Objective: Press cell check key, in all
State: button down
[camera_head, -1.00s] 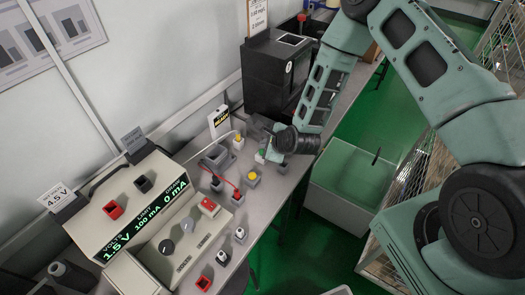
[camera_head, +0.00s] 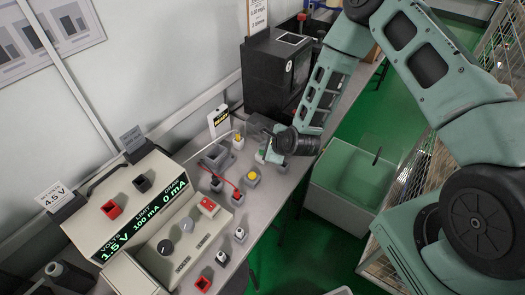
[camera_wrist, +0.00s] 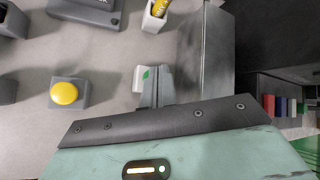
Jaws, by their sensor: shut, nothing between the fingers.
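My gripper (camera_wrist: 157,92) is shut and empty, its fingers pointing down at the bench; it also shows in the head view (camera_head: 266,156). A small pale block with a green patch (camera_wrist: 141,76) lies right at the fingertips and is partly hidden by them. I cannot tell whether the fingers touch it. A round yellow button on a grey box (camera_wrist: 64,93) is to the left of the fingers, apart from them; it also shows in the head view (camera_head: 251,175). No readable label marks which one is the cell check key.
A yellow-topped piece in a pale holder (camera_wrist: 156,16) stands close beyond the fingers. A power supply reading 1.5 V (camera_head: 135,215) and a panel with a red switch (camera_head: 207,207) are at left. A black machine (camera_head: 275,75) stands behind. Several small terminals line the bench's front.

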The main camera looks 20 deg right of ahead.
jog(key=shift+f+b, duration=0.45)
jog(key=shift+f, duration=0.05)
dwell(0.3)
dwell(0.4)
jog(key=shift+r+p, duration=0.65)
jog(key=shift+r, duration=0.3)
jog(key=shift+r+p, duration=1.75)
jog(key=shift+r, duration=0.8)
jog(key=shift+f, duration=0.1)
